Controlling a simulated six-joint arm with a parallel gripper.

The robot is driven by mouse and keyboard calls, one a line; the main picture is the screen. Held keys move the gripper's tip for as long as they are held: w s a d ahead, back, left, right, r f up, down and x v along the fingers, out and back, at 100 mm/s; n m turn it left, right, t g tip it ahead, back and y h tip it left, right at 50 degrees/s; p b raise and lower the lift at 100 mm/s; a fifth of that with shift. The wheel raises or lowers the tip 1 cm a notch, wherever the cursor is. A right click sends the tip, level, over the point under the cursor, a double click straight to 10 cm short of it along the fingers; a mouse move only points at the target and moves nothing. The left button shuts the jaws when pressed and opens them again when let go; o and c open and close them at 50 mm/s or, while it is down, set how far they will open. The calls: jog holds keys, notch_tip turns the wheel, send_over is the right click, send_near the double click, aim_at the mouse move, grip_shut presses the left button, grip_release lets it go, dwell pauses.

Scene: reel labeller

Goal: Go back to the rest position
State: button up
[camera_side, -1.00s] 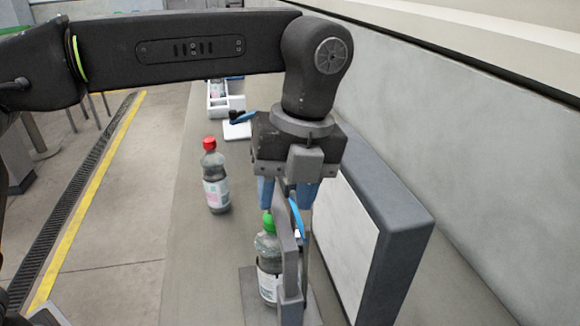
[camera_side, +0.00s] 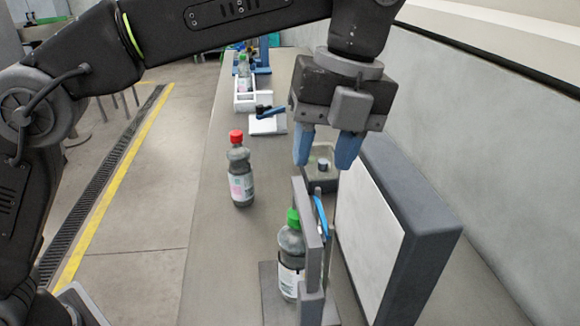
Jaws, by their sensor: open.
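My gripper (camera_side: 326,158) has blue fingers that are apart, with nothing between them. It hangs above the bench, higher than the labeller stand and clear of the bottles. A bottle with a green cap (camera_side: 290,262) stands upright in the grey labeller stand (camera_side: 308,235), partly hidden behind its upright plate. A blue lever (camera_side: 321,215) is on that stand. A bottle with a red cap (camera_side: 240,172) stands upright on the bench to the left of my gripper.
A grey-framed white panel (camera_side: 370,225) stands to the right of the labeller stand. A white pad with a blue-handled tool (camera_side: 268,124) and a white tray holding a bottle (camera_side: 248,100) lie farther back. A small grey bin (camera_side: 322,183) is behind the stand. The bench (camera_side: 212,240) is bare at front left.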

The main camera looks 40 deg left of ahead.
jog(key=s+a+n+t+h, duration=0.2)
jog(key=s+a+n+t, duration=0.15)
jog(key=a+n, duration=1)
jog(key=s+a+f+n+t, duration=0.3)
jog(key=s+a+f+n, duration=0.7)
jog(key=a+f+n, duration=0.1)
jog(key=a+n, duration=0.1)
jog(key=n, duration=0.1)
jog(key=shift+s+n+t, duration=0.35)
jog(key=shift+s, duration=0.05)
